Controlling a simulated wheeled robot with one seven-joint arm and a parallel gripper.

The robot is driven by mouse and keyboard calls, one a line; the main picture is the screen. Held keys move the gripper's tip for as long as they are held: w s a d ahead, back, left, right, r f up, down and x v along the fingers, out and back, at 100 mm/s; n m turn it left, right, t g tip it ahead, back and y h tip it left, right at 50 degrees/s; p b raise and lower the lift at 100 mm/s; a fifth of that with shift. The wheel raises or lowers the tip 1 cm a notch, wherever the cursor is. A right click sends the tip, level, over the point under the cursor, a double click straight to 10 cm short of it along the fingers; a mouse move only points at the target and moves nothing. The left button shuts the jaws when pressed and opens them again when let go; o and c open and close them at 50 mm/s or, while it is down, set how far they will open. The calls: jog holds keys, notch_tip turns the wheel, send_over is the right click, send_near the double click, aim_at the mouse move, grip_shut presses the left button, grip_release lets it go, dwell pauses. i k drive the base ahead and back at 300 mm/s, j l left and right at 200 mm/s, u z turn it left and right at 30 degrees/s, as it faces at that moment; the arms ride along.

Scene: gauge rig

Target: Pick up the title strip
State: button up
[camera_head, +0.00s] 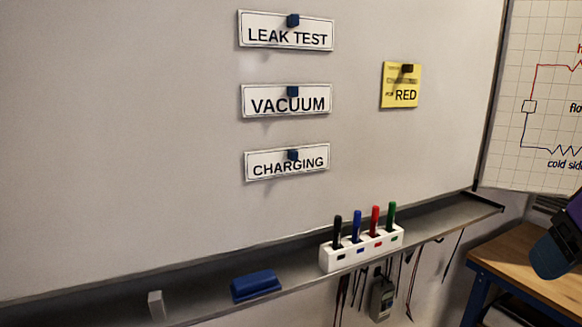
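Three white strips with black lettering are held on the whiteboard by dark blue magnets: LEAK TEST (287,38) at the top, VACUUM (290,104) in the middle and CHARGING (286,167) at the bottom. None is marked as the title strip, so I cannot tell which one that name means. A small pale upright piece (156,305) stands on the board's ledge at the lower left; I cannot tell what it is. My gripper's fingertips do not show. Only a dark blue and purple part, probably of my arm, shows at the right edge.
A yellow note reading RED (400,95) hangs under a dark magnet. The ledge (455,211) carries a white holder (333,261) with black, blue, red and green markers and a blue eraser (255,286). Tools hang below it. A wooden bench (515,262) stands at right.

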aim_at(263, 165)
jog(key=k+j, duration=0.1)
jog(key=j, duration=0.35)
jog(key=j+z, duration=0.15)
jog(key=j, duration=0.3)
jog(key=k+j, duration=0.15)
jog(key=j, duration=0.3)
jog(key=k+j+z, duration=0.1)
jog(key=j, duration=0.35)
